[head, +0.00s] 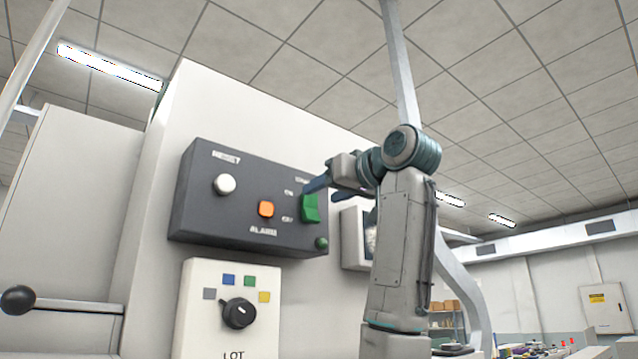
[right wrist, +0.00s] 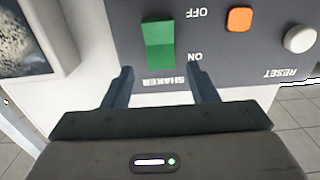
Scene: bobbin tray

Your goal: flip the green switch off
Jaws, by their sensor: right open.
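The green switch (head: 311,210) is a rocker on the right part of a dark grey panel (head: 200,200). It also shows in the right wrist view (right wrist: 159,42), upside down, with ON and OFF marks beside it and the word SHAKER at its ON end. I cannot tell for sure which end is pressed in. My right gripper (head: 337,191) is open and empty, in front of the panel near the switch's ON end. In the right wrist view its two fingers (right wrist: 158,72) point at the panel on either side of the SHAKER label, apart from the switch. My left gripper is out of view.
The panel also bears a white RESET button (head: 224,184), an orange ALARM button (head: 266,208) and a small green lamp (head: 321,243). Below is a white plate with a black LOT knob (head: 238,313). A ball-ended lever (head: 18,300) juts out at left. A framed window (head: 352,238) is right of the panel.

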